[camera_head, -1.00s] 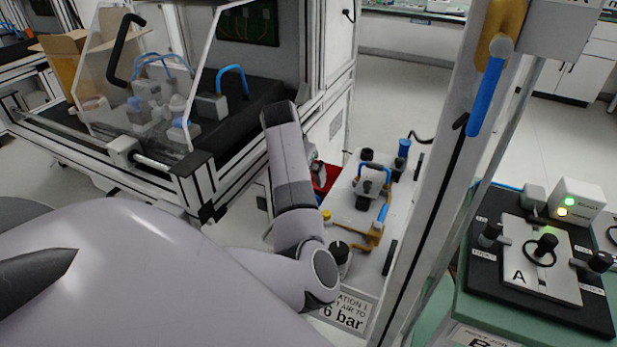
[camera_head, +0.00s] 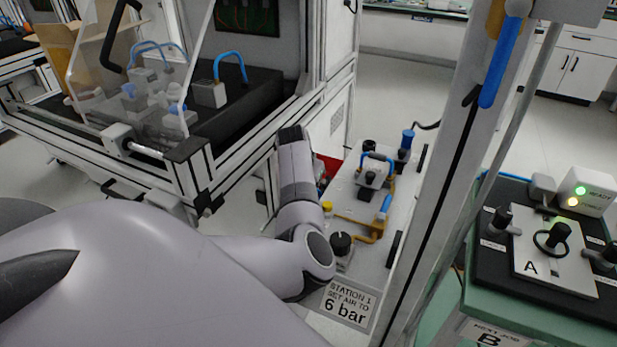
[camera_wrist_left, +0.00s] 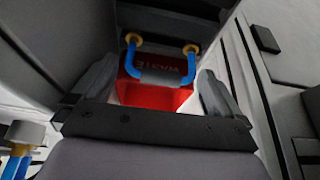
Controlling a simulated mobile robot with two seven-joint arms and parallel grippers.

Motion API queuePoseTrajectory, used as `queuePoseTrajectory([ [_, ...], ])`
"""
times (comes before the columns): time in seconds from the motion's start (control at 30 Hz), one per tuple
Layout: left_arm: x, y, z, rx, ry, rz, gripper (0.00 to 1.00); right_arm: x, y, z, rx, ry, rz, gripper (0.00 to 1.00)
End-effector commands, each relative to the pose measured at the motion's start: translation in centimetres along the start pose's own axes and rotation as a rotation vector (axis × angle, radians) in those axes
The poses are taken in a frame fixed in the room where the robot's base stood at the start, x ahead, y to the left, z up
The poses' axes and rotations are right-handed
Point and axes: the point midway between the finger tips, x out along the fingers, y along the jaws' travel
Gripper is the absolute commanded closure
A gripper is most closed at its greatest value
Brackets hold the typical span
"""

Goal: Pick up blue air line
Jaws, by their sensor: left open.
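In the left wrist view, a blue air line (camera_wrist_left: 131,62) with a brass-coloured fitting at each upper end runs in a U shape across a red bin (camera_wrist_left: 150,95). Its middle part is grey, with lettering near it too small to read surely. My left gripper (camera_wrist_left: 155,88) is open, with one grey finger on each side of the line. Whether the fingers touch it cannot be told. In the head view my left arm reaches forward, its gripper is hidden, and only a bit of the red bin (camera_head: 330,168) shows beside the forearm. My right gripper is not in view.
A white bench plate with a small fixture (camera_head: 374,172) and a sign reading 6 bar (camera_head: 347,304) lies right of my arm. A framed machine (camera_head: 185,160) stands left. A white post (camera_head: 437,190) and a test station (camera_head: 545,250) are on the right.

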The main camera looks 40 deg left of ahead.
Motion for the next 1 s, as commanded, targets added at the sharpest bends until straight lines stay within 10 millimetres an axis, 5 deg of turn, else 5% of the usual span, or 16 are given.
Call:
queuePoseTrajectory([
  [0.2, 1.9, 0.0, 0.0, 0.000, 0.000, 0.000, 0.00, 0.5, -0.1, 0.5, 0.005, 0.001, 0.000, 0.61],
  [0.47, 1.9, 0.0, 0.0, -0.001, 0.001, -0.001, 0.00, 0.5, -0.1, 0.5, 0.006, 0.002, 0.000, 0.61],
  [0.6, 1.9, 0.0, 0.0, 0.000, 0.001, -0.001, 0.43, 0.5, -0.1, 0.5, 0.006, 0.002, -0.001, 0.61],
  [1.0, 1.6, 0.0, -0.2, 0.000, 0.001, 0.000, 0.43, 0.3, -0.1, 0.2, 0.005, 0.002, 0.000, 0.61],
])
